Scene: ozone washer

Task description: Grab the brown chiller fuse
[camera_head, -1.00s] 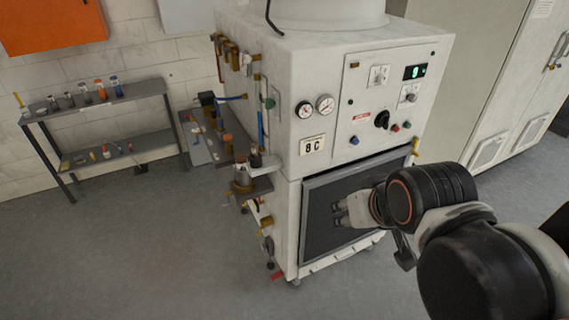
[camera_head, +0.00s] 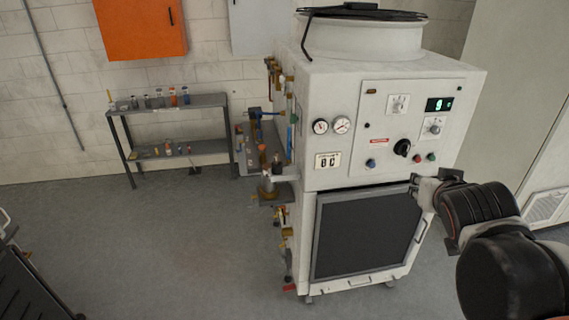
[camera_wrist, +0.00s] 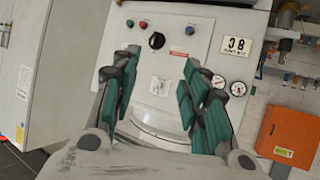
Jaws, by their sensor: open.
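My gripper (camera_head: 424,188) is open and empty in the head view, at the right side of the white chiller cabinet's front. In the wrist view my gripper (camera_wrist: 158,66) has its green-padded fingers spread, with the control panel between and beyond them. The white chiller cabinet (camera_head: 335,92) has gauges, a dial, coloured buttons and a green display. I cannot pick out the brown chiller fuse for certain. Small brownish parts (camera_head: 266,184) sit on a bracket at the cabinet's left side, away from my gripper. They are too small to tell apart.
A two-tier grey shelf (camera_head: 170,108) with several bottles and small items stands by the wall. An orange box (camera_head: 141,27) hangs above; it also shows in the wrist view (camera_wrist: 290,133). A dark object (camera_head: 30,285) stands at lower left. Floor left of the cabinet is clear.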

